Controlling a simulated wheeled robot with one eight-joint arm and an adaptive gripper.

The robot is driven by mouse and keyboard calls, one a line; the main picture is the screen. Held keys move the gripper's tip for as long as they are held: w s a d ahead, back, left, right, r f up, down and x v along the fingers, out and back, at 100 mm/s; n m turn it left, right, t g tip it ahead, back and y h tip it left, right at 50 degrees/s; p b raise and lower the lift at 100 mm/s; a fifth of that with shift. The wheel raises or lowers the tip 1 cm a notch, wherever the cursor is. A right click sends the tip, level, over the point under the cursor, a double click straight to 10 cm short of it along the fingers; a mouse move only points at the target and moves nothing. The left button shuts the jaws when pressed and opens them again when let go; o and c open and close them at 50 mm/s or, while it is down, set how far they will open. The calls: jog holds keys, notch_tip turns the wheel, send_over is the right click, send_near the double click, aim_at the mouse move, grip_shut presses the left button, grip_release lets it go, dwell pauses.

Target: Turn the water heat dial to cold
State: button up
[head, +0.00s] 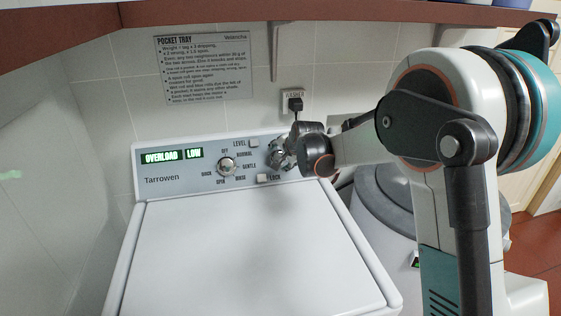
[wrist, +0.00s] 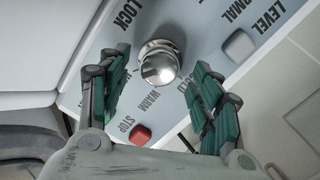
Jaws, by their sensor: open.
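The water heat dial (wrist: 160,62) is a round silver knob on the washer's grey control panel. It shows between the fingers of my open gripper (wrist: 163,66) in the wrist view. WARM is printed by the dial, and a label partly hidden by the right finger seems to read COLD. I cannot tell clearly which label the dial points at, nor whether a finger touches it. In the head view my gripper (head: 284,152) is at the panel's right end, where it hides most of the dial.
A red STOP button (wrist: 140,135) and a pale LEVEL button (wrist: 238,45) sit near the fingers. A cycle dial (head: 228,167) and a LOCK button (head: 263,178) are left of my gripper. The displays read OVERLOAD and LOW. The washer lid (head: 250,250) is clear.

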aim_at(279, 157)
jog(key=shift+x, duration=1.25)
jog(key=shift+c, duration=0.6)
jog(key=c, duration=1)
jog(key=shift+o, duration=0.2)
